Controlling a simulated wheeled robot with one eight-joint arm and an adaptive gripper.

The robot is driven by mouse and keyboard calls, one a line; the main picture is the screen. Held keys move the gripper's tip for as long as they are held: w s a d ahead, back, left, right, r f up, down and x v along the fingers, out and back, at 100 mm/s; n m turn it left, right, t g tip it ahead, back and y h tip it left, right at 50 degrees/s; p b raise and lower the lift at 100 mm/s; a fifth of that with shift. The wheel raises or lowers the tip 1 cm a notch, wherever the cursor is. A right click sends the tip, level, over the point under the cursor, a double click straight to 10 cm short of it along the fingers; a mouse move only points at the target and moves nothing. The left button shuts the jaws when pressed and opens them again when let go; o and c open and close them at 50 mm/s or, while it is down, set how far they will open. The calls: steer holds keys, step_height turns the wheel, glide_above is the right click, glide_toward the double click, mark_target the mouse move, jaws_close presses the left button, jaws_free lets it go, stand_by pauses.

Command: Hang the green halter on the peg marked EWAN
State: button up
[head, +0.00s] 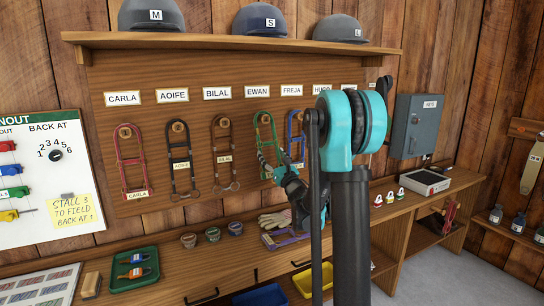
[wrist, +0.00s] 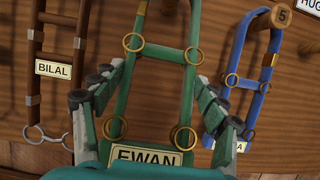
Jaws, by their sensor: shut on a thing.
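The green halter (head: 263,132) is in front of the board under the EWAN sign (head: 257,91). In the wrist view the green halter (wrist: 190,70) shows brass rings and an EWAN tag (wrist: 148,157) at its bottom. The EWAN peg (head: 265,118) shows within the halter's top loop in the head view. Whether the strap bears on the peg, I cannot tell. My gripper (wrist: 163,78) is shut on the halter, one finger along each side strap. In the head view my gripper (head: 277,168) partly hides the halter's lower part.
The brown BILAL halter (wrist: 35,70) hangs close on the left, the blue FREJA halter (wrist: 238,75) close on the right. A shelf (head: 230,41) with helmets is above. A bench (head: 160,240) below holds a green tray (head: 151,281), gloves (head: 277,220) and several small tins.

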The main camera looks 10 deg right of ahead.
steer(key=shift+f, duration=0.1)
steer(key=o, duration=1.5)
steer(key=shift+o, duration=0.2)
steer(key=s+d+f+m+g+h, duration=0.3)
steer(key=s+d+f+m+h, duration=0.3)
steer(key=s+m, duration=0.45)
steer(key=s+d+f+m+g+h, duration=0.4)
steer(key=s+d+f+m, duration=0.3)
steer(key=m, duration=0.7)
steer(key=s+a+f+m+g+y, duration=0.1)
steer(key=s+a+f+m+g, duration=0.2)
steer(key=s+f+m, duration=0.2)
steer(key=s+a+f+m+g+y, duration=0.1)
steer(key=s+a+f+m+g, duration=0.2)
steer(key=s, duration=0.8)
steer(key=s+a+f+m+g+y, duration=0.1)
steer(key=s+a+f+m+g, duration=0.1)
steer(key=s+f+m+g, duration=0.2)
steer(key=s+f+m, duration=0.3)
steer(key=s+f, duration=0.1)
steer(key=shift+s+a, duration=0.4)
